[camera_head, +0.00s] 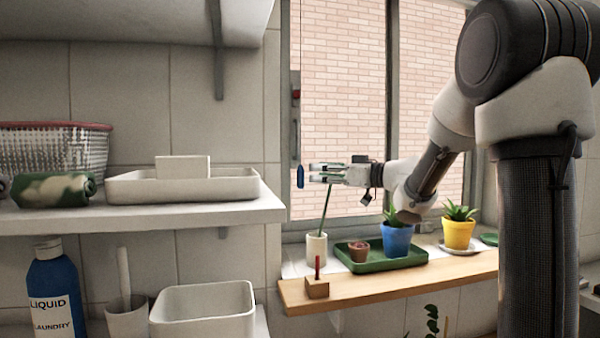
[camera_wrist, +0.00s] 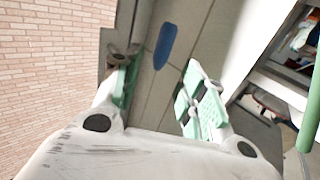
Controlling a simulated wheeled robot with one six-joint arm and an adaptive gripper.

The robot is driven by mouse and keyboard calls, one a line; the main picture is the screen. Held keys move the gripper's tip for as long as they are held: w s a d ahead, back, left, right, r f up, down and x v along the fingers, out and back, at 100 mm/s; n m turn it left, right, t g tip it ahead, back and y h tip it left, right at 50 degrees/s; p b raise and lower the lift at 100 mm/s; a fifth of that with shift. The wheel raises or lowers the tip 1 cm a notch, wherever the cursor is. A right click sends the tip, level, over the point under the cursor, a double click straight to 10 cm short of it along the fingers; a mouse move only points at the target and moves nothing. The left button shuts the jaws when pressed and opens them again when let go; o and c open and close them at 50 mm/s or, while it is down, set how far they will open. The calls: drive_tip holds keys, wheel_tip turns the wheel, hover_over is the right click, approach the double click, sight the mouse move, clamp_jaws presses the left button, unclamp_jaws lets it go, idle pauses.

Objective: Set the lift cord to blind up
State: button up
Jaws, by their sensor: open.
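The lift cord hangs as a thin dark line at the left side of the window in the head view, with a blue pull (camera_head: 300,177) at its lower end. The pull hangs upright. My gripper (camera_head: 314,173) points left, level with the pull, its fingertips close beside it. In the wrist view, the blue pull (camera_wrist: 165,46) lies ahead of the gap between the green-padded fingers of my gripper (camera_wrist: 158,84). The fingers are apart and hold nothing. The blind itself is not visible; the window shows bare brick outside.
Below my gripper, a wooden sill shelf (camera_head: 400,288) bears a white cup with a green stick (camera_head: 326,208), a green tray (camera_head: 420,258), a blue pot (camera_head: 397,239) and a yellow pot (camera_head: 458,234). A white shelf (camera_head: 140,219) juts out at left.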

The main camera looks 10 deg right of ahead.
sight(301, 171)
drive_tip(key=x, duration=0.7)
clamp_jaws()
